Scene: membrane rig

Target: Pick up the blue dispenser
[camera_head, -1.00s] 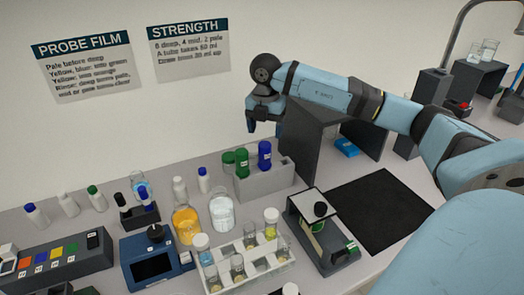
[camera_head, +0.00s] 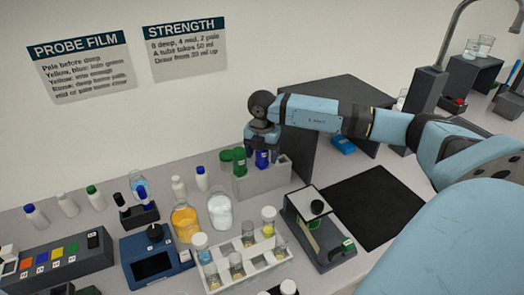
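The blue dispenser (camera_head: 262,160) stands upright in a light grey holder (camera_head: 264,182), beside green dispensers (camera_head: 239,162). My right gripper (camera_head: 262,152) points down over the blue dispenser, with its dark fingers spread on either side of the dispenser's upper part. The gripper hides the dispenser's top. The fingers look apart from it, though contact is hard to make out at this size. My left gripper is out of view.
A dark grey stand (camera_head: 310,120) is right behind the holder. In front are an orange bottle (camera_head: 186,222), a clear bottle (camera_head: 220,212), a white tube rack (camera_head: 246,267) and a dark instrument (camera_head: 318,232). A black mat (camera_head: 372,205) lies clear at right.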

